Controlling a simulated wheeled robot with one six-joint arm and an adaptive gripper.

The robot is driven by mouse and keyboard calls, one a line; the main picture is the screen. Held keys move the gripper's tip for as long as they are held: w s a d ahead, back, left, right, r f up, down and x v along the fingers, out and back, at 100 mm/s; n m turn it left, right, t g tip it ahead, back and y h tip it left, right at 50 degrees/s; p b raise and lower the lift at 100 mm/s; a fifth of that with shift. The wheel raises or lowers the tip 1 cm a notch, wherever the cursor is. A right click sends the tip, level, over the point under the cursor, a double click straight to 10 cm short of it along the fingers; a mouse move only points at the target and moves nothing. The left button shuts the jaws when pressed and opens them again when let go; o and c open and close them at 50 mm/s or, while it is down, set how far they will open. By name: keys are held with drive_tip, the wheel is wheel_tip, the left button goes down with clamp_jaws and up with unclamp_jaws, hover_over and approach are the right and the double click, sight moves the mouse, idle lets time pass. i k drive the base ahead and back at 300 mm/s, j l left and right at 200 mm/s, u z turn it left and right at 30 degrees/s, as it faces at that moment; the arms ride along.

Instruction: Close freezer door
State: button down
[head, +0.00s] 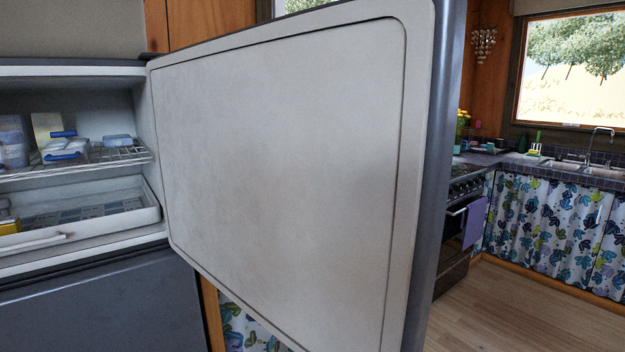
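The freezer door (285,160) stands wide open and fills the middle of the head view. Its pale inner panel faces me, and its dark grey outer edge (444,150) shows on the right. It joins the freezer (150,130) at the left, where the compartment is exposed. Inside, a wire shelf (115,155) holds blue-and-white containers, and a white drawer (100,215) sits below it. My gripper is not in view, so its state and place do not show.
A dark lower door (105,305) is below the freezer compartment. Behind the open door are a stove (460,215) with a purple towel (474,222), and a sink counter (560,168) with a patterned curtain (550,225). Wooden floor (520,315) is clear at lower right.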

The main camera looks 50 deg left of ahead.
sight(303, 158)
drive_tip(key=i+u, duration=0.1)
drive_tip(key=i, duration=0.95)
drive_tip(key=i+u, duration=0.3)
drive_tip(key=u, duration=0.15)
drive_tip(key=i+u, duration=0.25)
drive_tip(key=u, duration=0.2)
drive_tip(key=i+j+u, duration=0.15)
drive_tip(key=u, duration=0.3)
drive_tip(key=i+u, duration=0.35)
drive_tip(key=u, duration=0.15)
drive_tip(key=i+u, duration=0.25)
drive_tip(key=u, duration=0.2)
drive_tip(key=i+l+u, duration=0.15)
drive_tip(key=u, duration=0.7)
drive_tip(key=i+u, duration=0.1)
drive_tip(key=u, duration=0.3)
drive_tip(key=l+u, duration=0.1)
drive_tip(key=u, duration=0.3)
drive_tip(key=i+u, duration=0.1)
drive_tip(key=u, duration=0.3)
